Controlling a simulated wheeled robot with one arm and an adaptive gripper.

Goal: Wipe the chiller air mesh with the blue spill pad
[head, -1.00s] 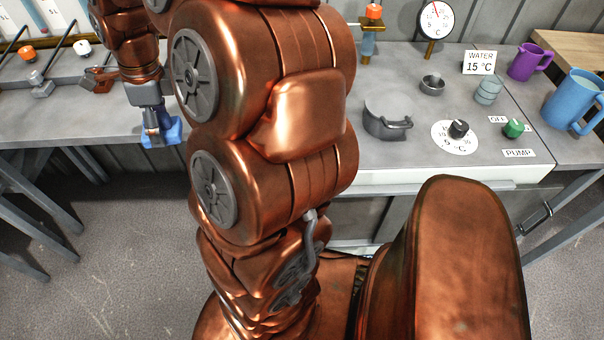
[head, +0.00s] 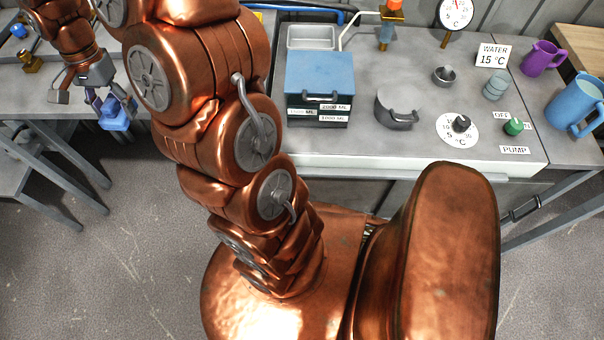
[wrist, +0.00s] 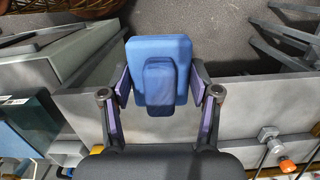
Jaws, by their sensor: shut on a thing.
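The blue spill pad (wrist: 168,50) is a blue block with a raised grip in the wrist view. My gripper (wrist: 160,88) is shut on that grip, one finger on each side. In the head view my gripper (head: 106,104) is at the upper left with the pad (head: 116,118) below it, in front of the left bench's front edge. The chiller appears to be the bench unit (head: 420,152) with the temperature dial (head: 461,124) and PUMP label. I cannot make out its air mesh; my arm covers part of the head view.
An orange-knobbed fitting (wrist: 287,165) shows in the wrist view. The floor (head: 110,255) in front is clear.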

